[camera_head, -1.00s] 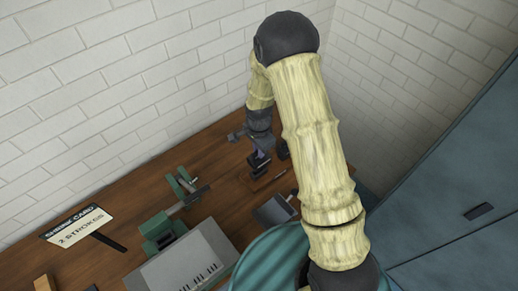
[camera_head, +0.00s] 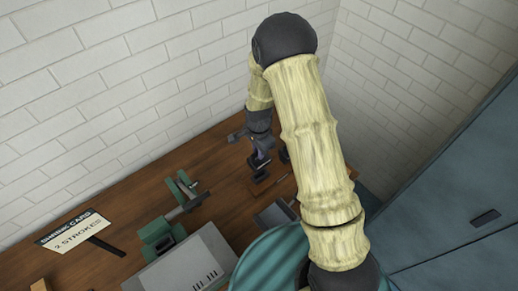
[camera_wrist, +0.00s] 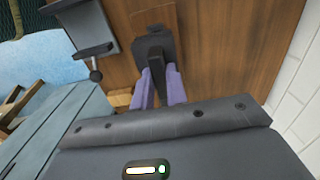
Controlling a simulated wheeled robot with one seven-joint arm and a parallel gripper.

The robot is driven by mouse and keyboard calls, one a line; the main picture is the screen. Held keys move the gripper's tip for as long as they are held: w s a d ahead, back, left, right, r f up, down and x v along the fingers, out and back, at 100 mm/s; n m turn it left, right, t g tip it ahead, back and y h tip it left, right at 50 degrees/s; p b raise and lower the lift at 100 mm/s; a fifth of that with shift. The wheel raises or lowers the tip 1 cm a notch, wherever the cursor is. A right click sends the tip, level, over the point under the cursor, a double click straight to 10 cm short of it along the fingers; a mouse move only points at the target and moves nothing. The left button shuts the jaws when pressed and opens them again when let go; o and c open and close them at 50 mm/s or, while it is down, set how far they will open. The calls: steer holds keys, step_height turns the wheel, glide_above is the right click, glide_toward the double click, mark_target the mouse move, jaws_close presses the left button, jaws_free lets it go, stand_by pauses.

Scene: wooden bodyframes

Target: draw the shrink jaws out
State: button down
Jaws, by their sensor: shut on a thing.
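My gripper (camera_wrist: 160,88) shows in the wrist view as two purple fingers shut on a dark upright piece, apparently the shrink jaws (camera_wrist: 156,62). The piece widens into a dark block beyond the fingertips, over a pale wooden base. In the head view my gripper (camera_head: 259,158) is small, at the back of the bench, with dark parts (camera_head: 259,174) just below it. Whether the jaws still touch the wooden base is hard to tell.
A green tool with levers (camera_head: 157,238) stands left of my gripper on the wooden bench (camera_head: 130,210). A sign (camera_head: 75,232) reads "SHRINK CARD 2 STROKES". A grey slotted box (camera_head: 185,268) is in front. A white brick wall (camera_head: 100,80) is close behind.

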mark_target(260, 163)
steer(key=shift+d+f+b, duration=0.15)
steer(key=shift+f+b, duration=0.25)
steer(key=shift+f, duration=0.25)
steer(key=shift+d+f+b, duration=0.15)
steer(key=shift+f+b, duration=0.25)
steer(key=shift+f, duration=0.2)
steer(key=shift+a+f+b, duration=0.1)
steer(key=shift+f+b, duration=0.25)
steer(key=shift+f, duration=0.55)
stand_by(0.4)
steer(key=shift+f+b, duration=1.55)
steer(key=shift+f, duration=0.25)
stand_by(0.5)
steer(key=c, duration=1.3)
jaws_free()
